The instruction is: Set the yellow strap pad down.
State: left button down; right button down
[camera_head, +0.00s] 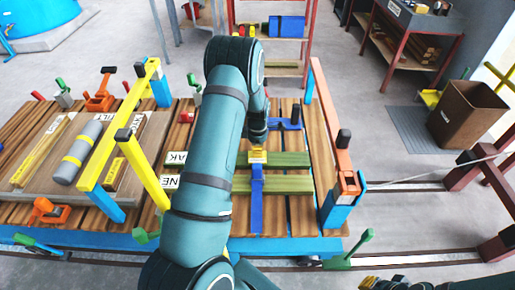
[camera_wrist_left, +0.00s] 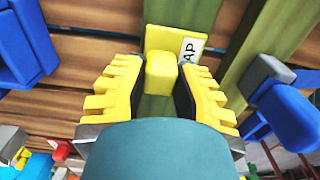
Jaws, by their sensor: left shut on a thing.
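The yellow strap pad (camera_wrist_left: 160,38) shows in the wrist view as a flat yellow plate with a raised block and a white label reading "AP". My left gripper (camera_wrist_left: 159,84) is shut on its raised block, with a yellow ribbed finger on each side. In the head view the pad (camera_head: 257,157) is a small yellow piece below my left gripper (camera_head: 257,143), over the far green strip (camera_head: 290,159). I cannot tell whether it touches the strip. Part of my right arm's end (camera_head: 385,284) shows at the bottom edge, with its fingers unclear.
A yellow frame (camera_head: 118,130) and a grey cylinder (camera_head: 82,152) are at the left of the slatted table (camera_head: 300,215). An orange post (camera_head: 323,120) borders the right side.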

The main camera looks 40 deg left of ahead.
pick_arm(q)
jog(key=c, duration=0.8)
grip_release()
jog(key=shift+f, duration=0.1)
jog(key=shift+c, duration=0.2)
jog(key=shift+r, duration=0.35)
notch_tip(320, 180, up, 12)
jog(key=p, duration=0.2)
jog(key=shift+f+p, duration=0.15)
jog(key=shift+p, duration=0.2)
